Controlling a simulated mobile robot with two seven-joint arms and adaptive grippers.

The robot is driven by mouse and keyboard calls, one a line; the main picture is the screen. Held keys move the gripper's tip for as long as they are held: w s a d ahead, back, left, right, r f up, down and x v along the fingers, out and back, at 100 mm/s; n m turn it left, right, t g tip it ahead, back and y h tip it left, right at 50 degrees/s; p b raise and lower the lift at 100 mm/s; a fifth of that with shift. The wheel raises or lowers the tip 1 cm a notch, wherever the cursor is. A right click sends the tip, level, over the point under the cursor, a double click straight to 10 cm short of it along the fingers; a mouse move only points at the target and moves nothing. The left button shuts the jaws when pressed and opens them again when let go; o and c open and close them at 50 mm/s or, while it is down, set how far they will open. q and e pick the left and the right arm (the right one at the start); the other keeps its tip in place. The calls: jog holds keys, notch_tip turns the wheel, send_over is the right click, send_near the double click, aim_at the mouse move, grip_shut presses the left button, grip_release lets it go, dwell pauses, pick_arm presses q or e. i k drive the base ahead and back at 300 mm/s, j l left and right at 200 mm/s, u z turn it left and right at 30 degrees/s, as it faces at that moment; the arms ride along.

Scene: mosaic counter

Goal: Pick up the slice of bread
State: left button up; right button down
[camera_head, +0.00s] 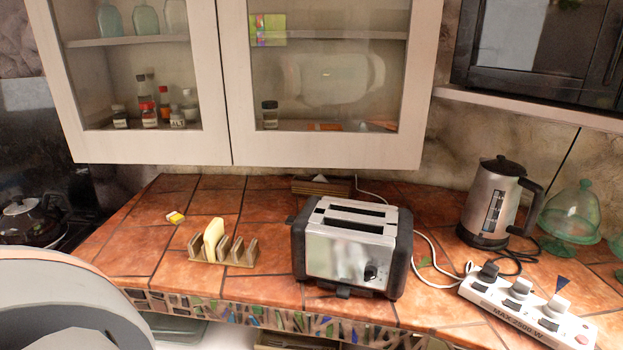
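The slice of bread (214,237) is pale yellow and stands upright in a toast rack (239,253). The rack is a small beige wooden one with several upright dividers, and the bread is in its left part. The rack stands near the front of the tiled counter, left of a silver and black toaster (345,252). The bread's lower edge is hidden by the rack. Neither of my grippers is in view. A large pale grey rounded part, which looks like my own arm, fills the lower left corner.
A kettle (493,205), a white power strip (526,309) with cables and a green glass dome (572,213) stand on the right. A small yellow box (175,217) lies at the left. Glass-fronted cabinets (235,150) hang over the back. Counter around the rack is clear.

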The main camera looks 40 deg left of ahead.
aim_at(214, 232)
jog(key=u, duration=1.8)
